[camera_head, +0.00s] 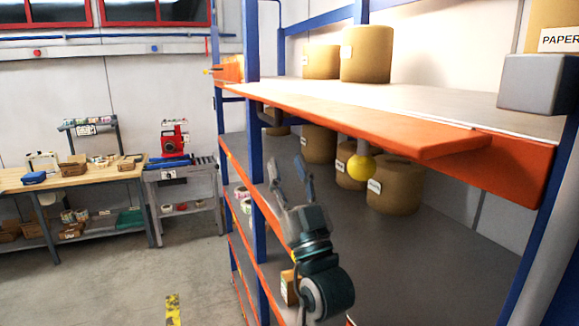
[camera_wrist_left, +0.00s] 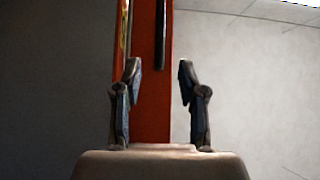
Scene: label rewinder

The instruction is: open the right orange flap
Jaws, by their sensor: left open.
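A long orange flap (camera_head: 370,117) runs along the front edge of the upper rack shelf in the head view. It lies nearly level and sticks out from the shelf edge. A yellow ball (camera_head: 361,167) on a grey rod shows just beneath it. My left gripper (camera_head: 287,162) is below and left of the ball, pointing up, with its fingers apart and empty. In the left wrist view my left gripper (camera_wrist_left: 159,66) is open, and an orange strip (camera_wrist_left: 152,110) shows between and behind the fingers; I cannot tell its distance. My right gripper is not in view.
Blue rack posts (camera_head: 252,130) and orange beams stand close to my left arm. Brown rolls (camera_head: 366,54) sit on the upper shelf, and more stand on the grey shelf (camera_head: 440,235) below. A workbench (camera_head: 75,178) stands at the far left. The floor before it is clear.

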